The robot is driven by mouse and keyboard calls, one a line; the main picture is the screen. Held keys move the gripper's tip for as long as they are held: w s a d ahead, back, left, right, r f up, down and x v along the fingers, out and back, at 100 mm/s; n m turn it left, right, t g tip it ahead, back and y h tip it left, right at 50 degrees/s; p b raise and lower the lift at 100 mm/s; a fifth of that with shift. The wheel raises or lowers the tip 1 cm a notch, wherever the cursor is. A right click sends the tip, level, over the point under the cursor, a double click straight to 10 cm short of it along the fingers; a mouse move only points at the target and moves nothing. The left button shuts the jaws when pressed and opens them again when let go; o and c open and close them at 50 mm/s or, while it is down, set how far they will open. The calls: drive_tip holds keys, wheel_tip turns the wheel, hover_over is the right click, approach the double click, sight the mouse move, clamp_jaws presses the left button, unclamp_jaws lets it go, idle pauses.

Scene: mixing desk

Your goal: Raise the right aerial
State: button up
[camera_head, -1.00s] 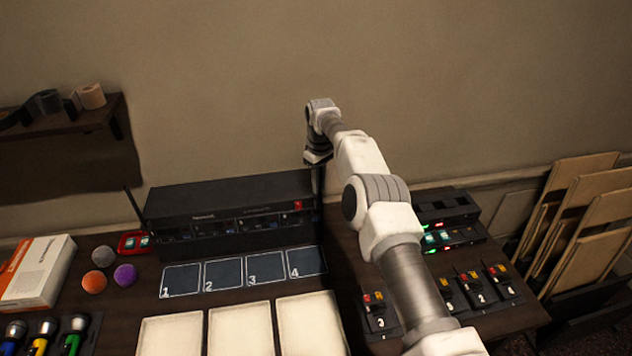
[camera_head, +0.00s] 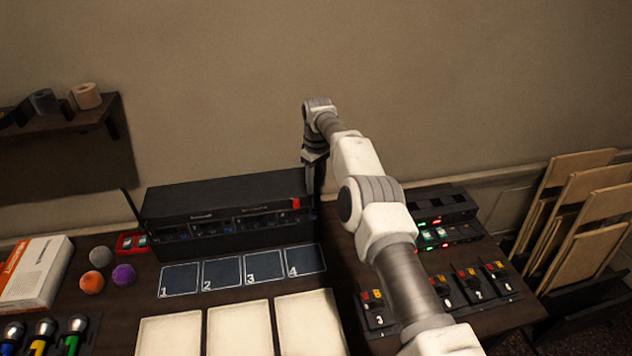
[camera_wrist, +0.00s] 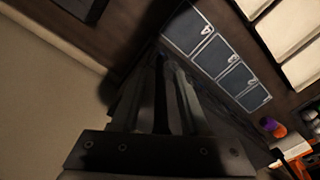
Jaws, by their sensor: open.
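The black receiver rack (camera_head: 225,208) stands at the back of the desk against the wall. Its left aerial (camera_head: 131,205) is a thin dark rod leaning outward to the left. My gripper (camera_head: 316,184) points down at the rack's right end, where the right aerial is hidden or merges with the dark fingers in the head view. In the wrist view my gripper (camera_wrist: 168,72) shows two dark fingers apart, beside the rack's dark body.
Numbered squares (camera_head: 243,271) and pale pads (camera_head: 240,328) lie in front of the rack. Switch units (camera_head: 470,284) and lit boxes (camera_head: 440,234) stand to the right, beyond my arm. A white box (camera_head: 36,272) and coloured balls (camera_head: 92,282) are at left.

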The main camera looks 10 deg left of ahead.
wheel_tip(320, 180, up, 8)
drive_tip(key=shift+s+f+p, duration=0.1)
drive_tip(key=shift+f+p, duration=0.15)
drive_tip(key=shift+p, duration=0.15)
drive_tip(key=shift+d, duration=0.1)
idle(0.4)
